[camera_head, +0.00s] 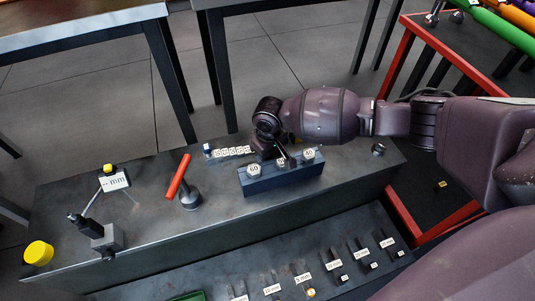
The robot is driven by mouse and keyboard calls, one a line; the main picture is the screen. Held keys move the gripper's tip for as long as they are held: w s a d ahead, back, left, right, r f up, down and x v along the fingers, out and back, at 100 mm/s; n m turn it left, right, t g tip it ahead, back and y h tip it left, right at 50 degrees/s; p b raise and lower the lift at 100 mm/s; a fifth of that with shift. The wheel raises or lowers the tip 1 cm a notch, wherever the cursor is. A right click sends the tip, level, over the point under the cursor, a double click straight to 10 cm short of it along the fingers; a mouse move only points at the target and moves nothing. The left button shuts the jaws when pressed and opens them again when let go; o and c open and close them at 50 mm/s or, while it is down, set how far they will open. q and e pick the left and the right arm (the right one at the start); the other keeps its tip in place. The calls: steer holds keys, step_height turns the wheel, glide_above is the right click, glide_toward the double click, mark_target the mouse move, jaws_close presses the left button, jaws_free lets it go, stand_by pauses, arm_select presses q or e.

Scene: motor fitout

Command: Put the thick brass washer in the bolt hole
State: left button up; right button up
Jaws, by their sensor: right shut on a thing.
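My right gripper (272,150) reaches in from the right over the grey bench, at the back edge of a dark blue block (281,181). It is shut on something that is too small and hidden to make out. A small yellowish patch shows beside the wrist, and I cannot tell whether it is the brass washer. A small orange-yellow piece (311,293) lies by a label on the lower front shelf. I cannot make out the bolt hole. My left gripper is not in view.
A row of white labels (233,151) stands left of the block. Several labelled slots line the lower shelf.

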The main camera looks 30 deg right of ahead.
steer(key=shift+r, duration=0.15)
steer(key=shift+s+f, duration=0.1)
steer(key=shift+f, duration=0.4)
